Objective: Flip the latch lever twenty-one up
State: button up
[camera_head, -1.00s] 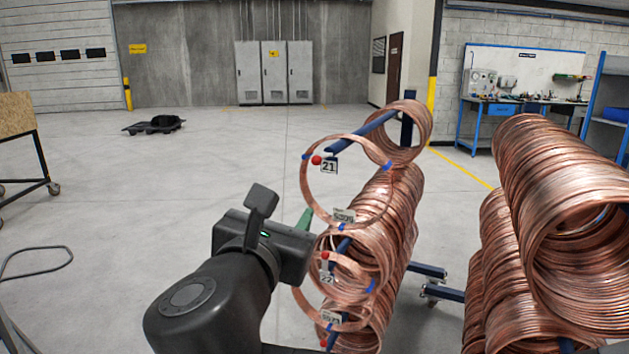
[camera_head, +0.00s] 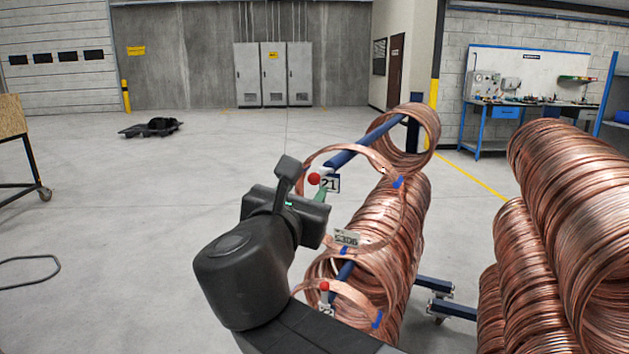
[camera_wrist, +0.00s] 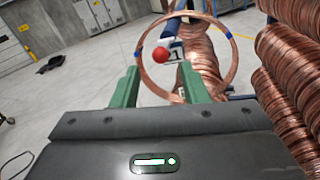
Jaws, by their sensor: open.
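The latch lever twenty-one shows as a red ball knob (camera_head: 314,179) at the front end of a blue arm (camera_head: 350,153), beside a white tag reading 21 (camera_head: 330,185). In the wrist view the red knob (camera_wrist: 160,55) lies just ahead of and between my two green fingers, with the tag partly hidden behind it. A copper ring (camera_head: 377,155) hangs around the arm. My gripper (camera_wrist: 156,80) is open and empty, with its fingers apart. In the head view, its dark body hides most of the fingers, just below the knob.
Copper coils (camera_head: 385,240) hang below on a lower arm, with another red knob (camera_head: 324,286) at its end. More large coils (camera_head: 580,230) stand at the right. Blue rack legs (camera_head: 450,308) reach along the floor. The floor at left is mostly clear.

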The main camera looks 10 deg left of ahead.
aim_at(313, 179)
jog(key=shift+w+d+b, duration=0.15)
jog(key=shift+w+b, duration=0.55)
jog(key=shift+w, duration=2.85)
grip_shut()
